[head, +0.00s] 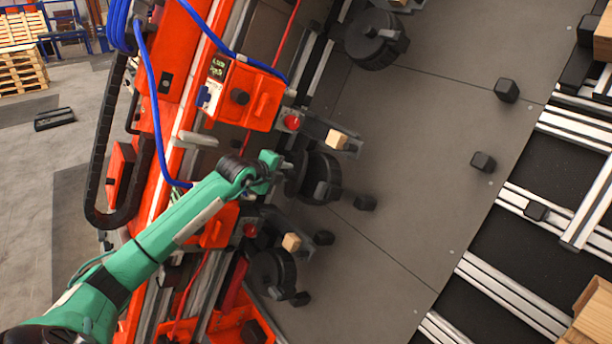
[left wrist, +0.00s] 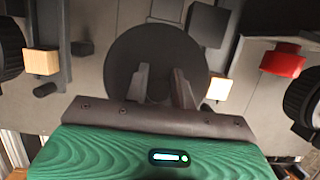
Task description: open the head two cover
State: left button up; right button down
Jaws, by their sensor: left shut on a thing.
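My left arm reaches in from the lower left, and its green left gripper (head: 284,168) is at the middle round black cover (head: 322,172) on the orange gantry. In the left wrist view the two grey fingers (left wrist: 161,88) stand in front of the black disc (left wrist: 155,48), a small gap between them. The left gripper is shut on the black cover; the part between the fingers is dark and hard to make out. I cannot read a number on this head. My right gripper is not in view.
Similar black round covers are above (head: 372,42) and below (head: 270,270). Wooden blocks (head: 337,139) and (head: 291,242) sit on brackets beside the heads. An orange box with a knob (head: 240,97) is close above my gripper.

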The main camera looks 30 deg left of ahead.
pick_arm(q)
jog(key=shift+a, duration=0.2)
jog(key=shift+s+a+r+b, duration=0.1)
jog(key=shift+a+r+b, duration=0.05)
jog(key=shift+a, duration=0.35)
jog(key=shift+a+r+b, duration=0.15)
jog(key=shift+a, duration=0.35)
jog(key=o, duration=0.7)
jog(key=shift+f, duration=0.1)
jog(key=s+a+r, duration=0.1)
jog(key=s, duration=0.1)
jog(key=s+a+r+b, duration=0.1)
jog(key=s+r, duration=0.1)
jog(key=s, duration=0.1)
jog(key=s+a+r, duration=0.1)
jog(key=s, duration=0.2)
jog(key=shift+s+a+r+b, duration=0.1)
jog(key=shift+a+r+b, duration=0.05)
jog(key=shift+r+b, duration=0.25)
